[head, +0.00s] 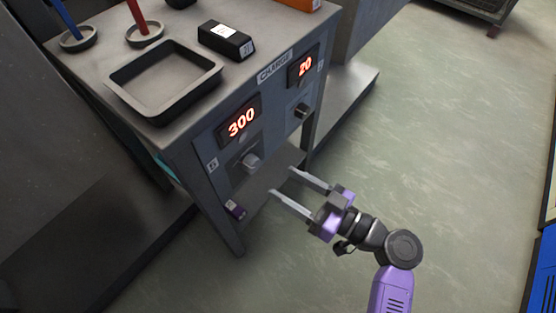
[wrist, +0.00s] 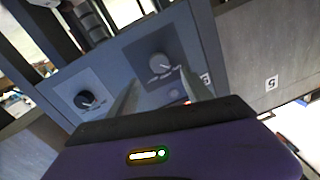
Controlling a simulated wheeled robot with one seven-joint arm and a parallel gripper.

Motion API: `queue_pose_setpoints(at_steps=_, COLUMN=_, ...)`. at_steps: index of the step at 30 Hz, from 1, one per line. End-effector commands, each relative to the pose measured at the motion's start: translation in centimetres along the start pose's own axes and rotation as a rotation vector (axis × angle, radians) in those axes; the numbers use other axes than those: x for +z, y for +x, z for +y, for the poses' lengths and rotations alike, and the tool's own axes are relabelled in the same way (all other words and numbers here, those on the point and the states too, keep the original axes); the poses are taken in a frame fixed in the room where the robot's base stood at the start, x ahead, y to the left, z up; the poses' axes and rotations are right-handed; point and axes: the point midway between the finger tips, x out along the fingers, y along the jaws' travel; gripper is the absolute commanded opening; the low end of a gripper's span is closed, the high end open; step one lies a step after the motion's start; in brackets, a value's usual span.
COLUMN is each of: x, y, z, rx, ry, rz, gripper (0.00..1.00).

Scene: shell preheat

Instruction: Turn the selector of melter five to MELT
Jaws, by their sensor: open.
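On the bench's front panel a light grey knob (head: 251,162) sits below a red display reading 300 (head: 241,122). A small label (head: 212,164), too small to read surely, is to its left. In the wrist view the grey knob (wrist: 159,66) is ahead of the fingers, with small lettering beside it that I cannot read. A second, dark knob (head: 302,110) is below a display reading 20 (head: 305,66); it also shows in the wrist view (wrist: 86,99). My gripper (head: 282,181) is open and empty, its fingers pointing at the panel, apart from both knobs.
The bench top holds a black tray (head: 125,103), a dark box (head: 226,41) and two small dishes with a blue and a red rod. Open floor (head: 440,130) lies to the right.

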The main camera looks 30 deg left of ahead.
Motion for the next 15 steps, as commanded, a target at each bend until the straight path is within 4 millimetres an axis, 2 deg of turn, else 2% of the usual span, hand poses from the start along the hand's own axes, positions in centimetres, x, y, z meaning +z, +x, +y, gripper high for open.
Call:
queue_pose_setpoints(at_steps=5, x=0.1, y=1.5, z=0.0, rx=-0.001, ry=-0.019, rz=-0.003, gripper=0.58)
queue_pose_setpoints(at_steps=15, x=0.1, y=6.4, z=0.1, rx=0.002, ry=-0.016, rz=-0.003, gripper=0.58)
